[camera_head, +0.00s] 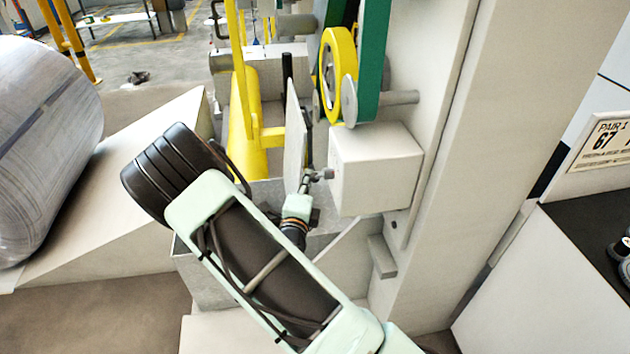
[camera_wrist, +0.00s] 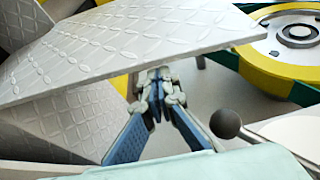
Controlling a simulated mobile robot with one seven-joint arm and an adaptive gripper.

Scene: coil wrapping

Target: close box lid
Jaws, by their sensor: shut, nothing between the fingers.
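The box (camera_head: 190,282) is a grey open-topped metal bin, partly hidden behind my arm in the head view. Its lid (camera_head: 294,137) is a thin pale panel standing nearly upright, seen almost edge-on. In the wrist view the lid (camera_wrist: 120,42) is a large diamond-patterned plate across the top left. A second patterned surface (camera_wrist: 60,125) below it looks like part of the box. My gripper (camera_head: 324,175) is at the lower right side of the lid. In the wrist view my gripper (camera_wrist: 156,88) is shut and empty, its tips close to the lid's lower edge; I cannot tell whether they touch.
A white block-shaped housing (camera_head: 375,170) is just right of my gripper. A yellow wheel (camera_head: 338,75) on a green arm is above it. A dark ball knob (camera_wrist: 226,123) is right of my fingers. A large wrapped coil (camera_head: 45,150) lies at left on a sloped support.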

